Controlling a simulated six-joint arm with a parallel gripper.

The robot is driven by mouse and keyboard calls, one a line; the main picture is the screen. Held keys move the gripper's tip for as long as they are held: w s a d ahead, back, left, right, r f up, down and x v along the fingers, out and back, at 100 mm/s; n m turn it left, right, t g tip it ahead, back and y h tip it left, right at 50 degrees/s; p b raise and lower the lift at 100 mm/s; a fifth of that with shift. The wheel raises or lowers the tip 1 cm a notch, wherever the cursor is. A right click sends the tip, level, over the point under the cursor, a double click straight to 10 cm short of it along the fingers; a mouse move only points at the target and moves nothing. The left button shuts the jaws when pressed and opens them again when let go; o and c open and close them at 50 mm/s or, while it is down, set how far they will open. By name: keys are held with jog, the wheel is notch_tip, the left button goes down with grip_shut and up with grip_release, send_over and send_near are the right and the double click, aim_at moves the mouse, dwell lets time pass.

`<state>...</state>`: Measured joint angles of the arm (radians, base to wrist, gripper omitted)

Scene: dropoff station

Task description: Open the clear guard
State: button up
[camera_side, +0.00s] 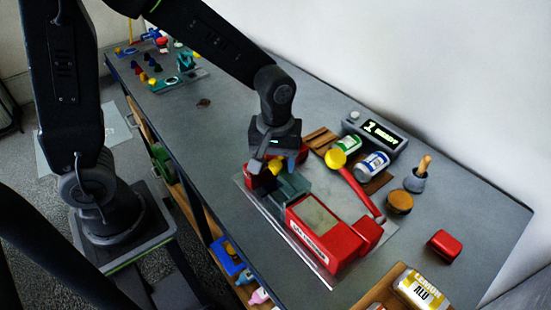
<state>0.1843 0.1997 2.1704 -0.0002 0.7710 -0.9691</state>
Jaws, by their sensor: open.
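A red machine (328,247) with a white label stands on a pale base plate on the grey table. A pale, see-through-looking panel (314,216) lies on its top; I take this as the clear guard, and it looks flat and closed. A grey-green block (291,188) sits at the machine's left end. A red lever (357,187) with a yellow knob (335,158) slants up behind it. My gripper (274,168) is open and points down over the machine's left end, left of the panel. Its fingertips are partly hidden among small parts; contact cannot be told.
Behind the lever, a green can (347,144) and a blue-and-white can (373,165) lie on a wooden rack, near a lit display (378,133). A grey cup (416,180), brown round pad (399,201) and red box (445,244) stand right.

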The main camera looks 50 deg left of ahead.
jog(key=shift+c, duration=0.5)
grip_shut()
jog(key=shift+d, duration=0.1)
jog(key=d, duration=1.1)
jog(key=shift+o, duration=0.5)
grip_release()
jog(key=shift+a, duration=0.1)
jog(key=shift+r, duration=0.1)
